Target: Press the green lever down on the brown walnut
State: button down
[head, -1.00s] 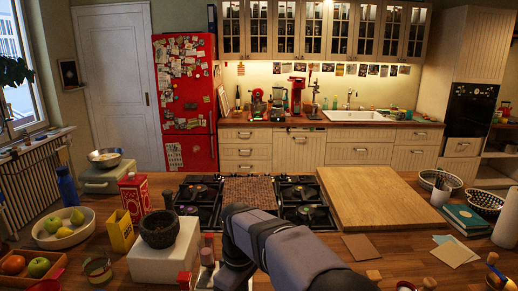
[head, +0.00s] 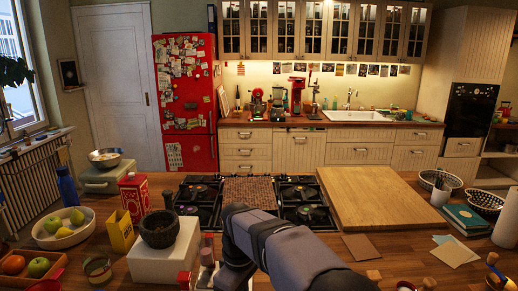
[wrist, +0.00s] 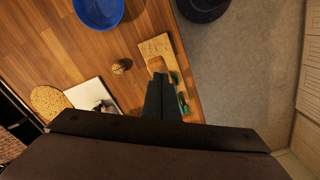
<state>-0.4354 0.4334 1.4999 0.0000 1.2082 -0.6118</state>
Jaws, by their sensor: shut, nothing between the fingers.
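My gripper (wrist: 162,82) shows in the wrist view with its dark fingers shut and empty. Just beyond and beside the fingertips is a light wooden board (wrist: 155,46) with green parts, which look like the green lever (wrist: 175,76). The fingers cover part of this board, so how the lever stands cannot be made out. A small round brown thing, perhaps the walnut (wrist: 121,66), lies on the wooden counter left of the board. Whether any nut sits under the lever is hidden. In the head view only my arm shows; the gripper is out of sight.
In the wrist view a blue bowl (wrist: 99,10) and a white board (wrist: 92,95) lie on the counter. A dark round object (wrist: 202,8) is past the counter edge, over grey floor. In the head view a stone mortar (head: 159,229) stands left of my arm.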

jog(key=shift+f+b, duration=1.15)
jog(key=shift+f, duration=1.15)
jog(key=shift+f+b, duration=0.25)
jog(key=shift+b, duration=0.05)
jog(key=shift+r, duration=0.1)
notch_tip(320, 180, up, 8)
jog(key=p, duration=0.7)
jog(key=shift+p, duration=0.3)
